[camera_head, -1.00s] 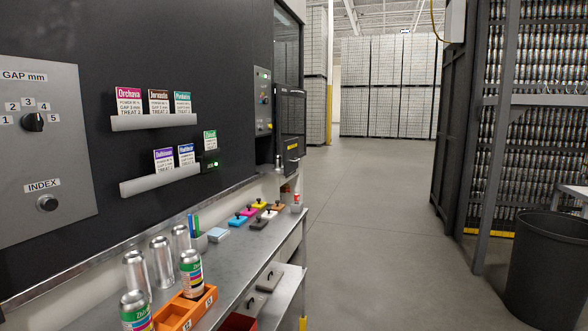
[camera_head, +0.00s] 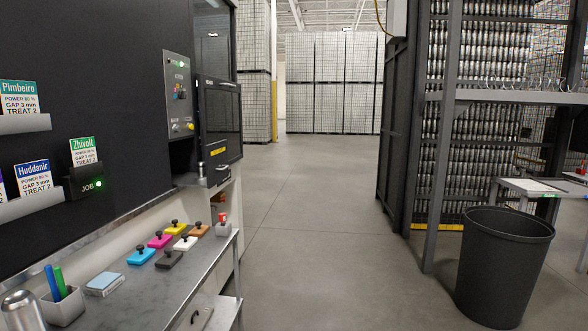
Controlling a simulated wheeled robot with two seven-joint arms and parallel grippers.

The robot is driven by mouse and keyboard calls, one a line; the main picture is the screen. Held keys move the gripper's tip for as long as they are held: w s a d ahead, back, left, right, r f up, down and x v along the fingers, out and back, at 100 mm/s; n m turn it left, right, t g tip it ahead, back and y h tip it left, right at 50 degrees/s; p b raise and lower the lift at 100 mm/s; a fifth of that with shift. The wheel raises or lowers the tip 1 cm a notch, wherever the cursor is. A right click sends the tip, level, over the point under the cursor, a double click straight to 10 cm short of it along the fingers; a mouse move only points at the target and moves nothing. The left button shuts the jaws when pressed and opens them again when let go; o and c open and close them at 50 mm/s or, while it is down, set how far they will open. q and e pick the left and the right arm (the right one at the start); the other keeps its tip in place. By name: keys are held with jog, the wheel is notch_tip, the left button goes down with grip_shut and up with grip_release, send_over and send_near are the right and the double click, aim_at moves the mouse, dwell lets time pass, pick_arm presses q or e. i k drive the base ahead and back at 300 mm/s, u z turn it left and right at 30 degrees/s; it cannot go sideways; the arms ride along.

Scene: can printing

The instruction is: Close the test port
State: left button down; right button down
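No part is clearly marked as the test port. Neither of my grippers is in view.
A metal bench (camera_head: 160,292) runs along the wall with coloured stamp-like blocks (camera_head: 159,240), a pen cup (camera_head: 64,305) and a can (camera_head: 22,312). A black bin (camera_head: 503,265) and a side table (camera_head: 537,187) stand right. The floor (camera_head: 310,230) between is clear.

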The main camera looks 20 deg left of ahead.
aim_at(211, 172)
jog(key=z, duration=0.2)
jog(key=i, duration=2.05)
jog(key=u, duration=0.4)
